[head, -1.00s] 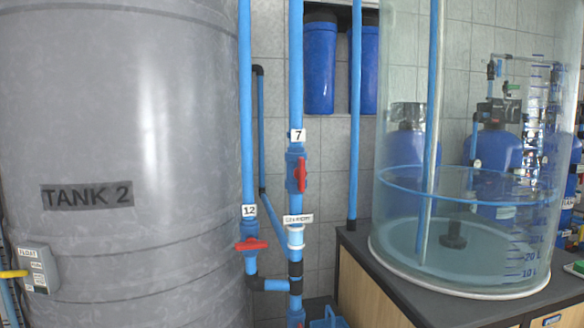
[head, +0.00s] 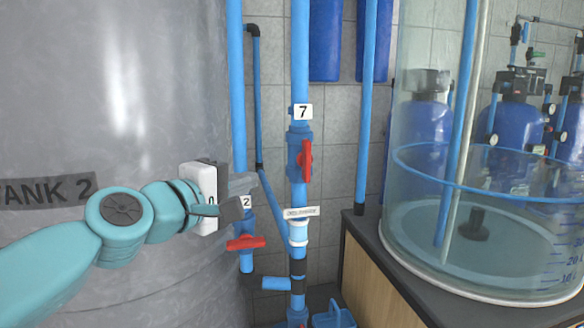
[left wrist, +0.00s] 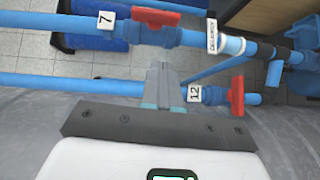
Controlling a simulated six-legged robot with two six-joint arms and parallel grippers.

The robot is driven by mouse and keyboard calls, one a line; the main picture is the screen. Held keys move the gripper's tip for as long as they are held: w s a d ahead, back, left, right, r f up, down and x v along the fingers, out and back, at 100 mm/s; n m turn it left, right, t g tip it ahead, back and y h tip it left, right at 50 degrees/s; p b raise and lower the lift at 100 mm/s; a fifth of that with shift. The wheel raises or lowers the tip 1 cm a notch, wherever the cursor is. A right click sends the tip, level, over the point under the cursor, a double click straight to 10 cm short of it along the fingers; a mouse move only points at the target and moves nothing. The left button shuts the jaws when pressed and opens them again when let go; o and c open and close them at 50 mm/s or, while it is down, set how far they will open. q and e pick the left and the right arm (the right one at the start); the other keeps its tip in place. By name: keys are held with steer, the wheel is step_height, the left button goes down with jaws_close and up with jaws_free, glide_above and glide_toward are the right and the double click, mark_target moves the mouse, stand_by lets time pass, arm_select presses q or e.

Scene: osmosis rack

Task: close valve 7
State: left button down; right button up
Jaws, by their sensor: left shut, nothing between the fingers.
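Valve 7 has a red handle (head: 305,161) on a blue vertical pipe, under a white label "7" (head: 303,112). The handle lies along the pipe. In the left wrist view the same handle (left wrist: 155,16) shows at the top, with its label (left wrist: 105,20) to the left. My left gripper (head: 244,194) is left of valve 7 in the head view, apart from it, in front of the tank and partly over label "12". In the left wrist view its fingers (left wrist: 160,70) are together and empty, short of the valve 7 pipe. My right gripper is not in view.
Valve 12's red handle (head: 246,243) sits crosswise on the neighbouring pipe, close below my left gripper. The grey tank (head: 120,100) fills the left. A clear cylinder (head: 480,240) stands on a dark counter (head: 375,250) at right. A thin angled blue pipe runs between the two valves.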

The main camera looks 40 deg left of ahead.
arm_select(q)
step_height(320, 180, up, 2)
steer(key=s+r, duration=0.1)
steer(key=s, duration=0.1)
glide_toward(303, 149)
steer(key=w+a, duration=0.3)
steer(key=w+d+p, duration=0.2)
steer(key=shift+f+n+t+p, duration=0.2)
steer(key=shift+n+t+p, duration=0.1)
steer(key=shift+p, duration=0.05)
steer(key=shift+w+d, duration=0.2)
steer(key=shift+d, duration=0.25)
steer(key=shift+w+a+f, duration=0.15)
steer(key=shift+w, duration=0.05)
steer(key=shift+s, duration=0.1)
